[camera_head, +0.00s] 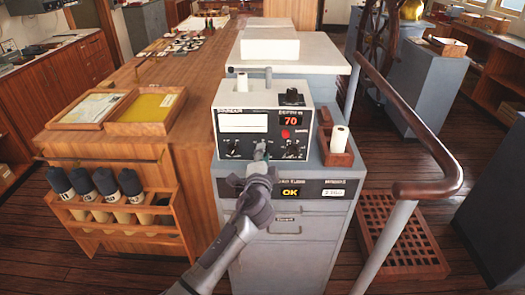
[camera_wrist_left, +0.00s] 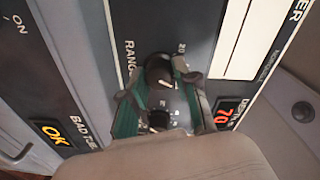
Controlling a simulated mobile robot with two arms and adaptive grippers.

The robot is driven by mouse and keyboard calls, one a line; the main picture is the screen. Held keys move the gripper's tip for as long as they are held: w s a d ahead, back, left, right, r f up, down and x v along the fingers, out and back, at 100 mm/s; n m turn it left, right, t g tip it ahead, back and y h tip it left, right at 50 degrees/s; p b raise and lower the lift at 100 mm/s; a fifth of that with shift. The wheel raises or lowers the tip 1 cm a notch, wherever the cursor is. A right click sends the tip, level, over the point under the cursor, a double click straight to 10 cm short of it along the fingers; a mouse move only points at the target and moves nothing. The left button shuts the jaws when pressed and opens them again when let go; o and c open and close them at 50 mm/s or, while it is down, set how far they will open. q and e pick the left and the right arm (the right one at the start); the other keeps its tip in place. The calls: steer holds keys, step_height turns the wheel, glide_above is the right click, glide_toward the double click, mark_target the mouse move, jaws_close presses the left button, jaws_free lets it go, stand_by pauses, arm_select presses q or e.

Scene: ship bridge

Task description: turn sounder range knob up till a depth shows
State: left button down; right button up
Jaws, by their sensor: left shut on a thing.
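The sounder (camera_head: 237,110) is a light grey box with a white paper window, black knobs and a depth display (camera_head: 291,121) showing a red 70. The display also reads 70 in the left wrist view (camera_wrist_left: 228,115). My left gripper (camera_head: 261,152) is at the lower middle of the sounder's front. In the left wrist view its green-padded fingers (camera_wrist_left: 160,82) are shut on the black range knob (camera_wrist_left: 159,69), beside the label RANGE. In the head view the gripper hides this knob. My right gripper is not in view.
The sounder stands on a grey cabinet (camera_head: 283,256) with a lit OK panel (camera_head: 290,192). A white roll (camera_head: 338,138) sits in a wooden holder on its right. A curved handrail (camera_head: 425,140) stands to the right, a wooden chart table (camera_head: 190,120) to the left.

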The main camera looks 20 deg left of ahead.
arm_select(q)
steer(key=shift+m+p, duration=0.8)
steer(key=shift+m, duration=0.8)
steer(key=c, duration=0.8)
jaws_free()
steer(key=shift+c, duration=0.2)
steer(key=shift+s, duration=0.1)
steer(key=v, duration=1.2)
